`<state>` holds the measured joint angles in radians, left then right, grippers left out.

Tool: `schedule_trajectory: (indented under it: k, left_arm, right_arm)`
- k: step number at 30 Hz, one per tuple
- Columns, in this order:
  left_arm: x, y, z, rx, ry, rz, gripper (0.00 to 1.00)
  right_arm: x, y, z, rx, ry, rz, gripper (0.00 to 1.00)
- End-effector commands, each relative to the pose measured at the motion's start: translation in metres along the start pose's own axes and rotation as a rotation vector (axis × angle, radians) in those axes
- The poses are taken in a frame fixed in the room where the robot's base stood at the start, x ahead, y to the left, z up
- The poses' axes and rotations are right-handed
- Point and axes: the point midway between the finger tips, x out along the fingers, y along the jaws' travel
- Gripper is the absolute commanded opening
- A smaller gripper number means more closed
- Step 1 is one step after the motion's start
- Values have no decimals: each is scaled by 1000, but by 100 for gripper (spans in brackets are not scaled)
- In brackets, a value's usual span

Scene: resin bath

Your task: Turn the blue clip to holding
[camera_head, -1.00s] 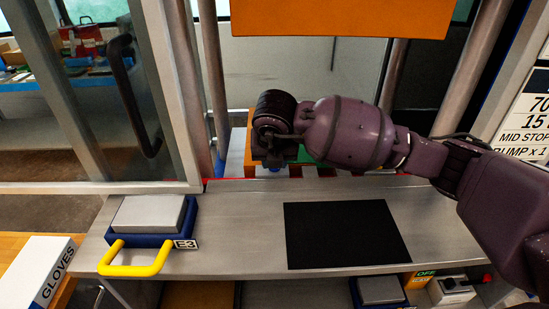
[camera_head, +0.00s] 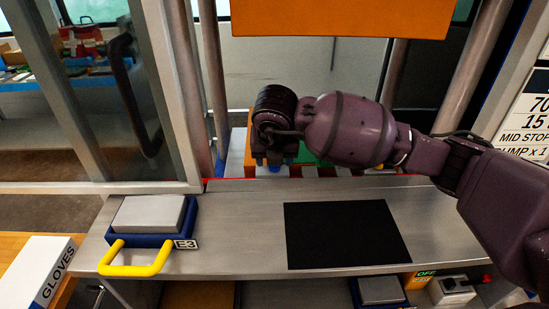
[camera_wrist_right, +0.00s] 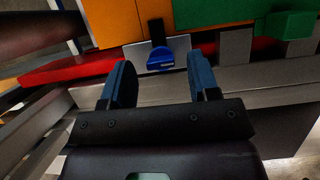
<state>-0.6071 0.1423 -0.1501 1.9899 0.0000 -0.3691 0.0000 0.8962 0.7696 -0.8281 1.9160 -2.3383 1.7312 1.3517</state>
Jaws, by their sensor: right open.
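The blue clip (camera_wrist_right: 160,60) shows in the right wrist view on a pale plate below an orange panel, with a dark stem above it. My right gripper (camera_wrist_right: 160,75) is open, its two blue-padded fingers on either side of the clip's line and a little short of it. I cannot tell whether they touch it. In the head view my right arm reaches in from the right, and its wrist hides most of the clip area; a bit of blue (camera_head: 275,168) shows under the wrist. My left gripper is not in view.
A green block (camera_wrist_right: 285,25) stands right of the clip, and a red rail (camera_wrist_right: 70,68) runs at its left. In the head view, a black mat (camera_head: 345,234), a yellow-handled blue box (camera_head: 150,222) and a gloves box (camera_head: 48,272) lie nearer. Metal posts flank the opening.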

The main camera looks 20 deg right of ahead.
Motion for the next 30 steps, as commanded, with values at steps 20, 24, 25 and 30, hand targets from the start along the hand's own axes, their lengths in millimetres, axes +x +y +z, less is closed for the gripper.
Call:
schedule_trajectory:
  k: [20, 24, 25, 30]
  left_arm:
    - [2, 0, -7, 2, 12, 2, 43]
    - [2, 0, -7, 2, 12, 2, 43]
    - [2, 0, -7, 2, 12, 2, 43]
    - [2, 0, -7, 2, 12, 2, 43]
  right_arm:
    - [-95, 0, 0, -1, -2, 0, 55]
    - [-97, 0, 0, 0, -1, -1, 55]
    - [-97, 0, 0, 0, -1, -1, 55]
    - [-97, 0, 0, 0, -2, -1, 55]
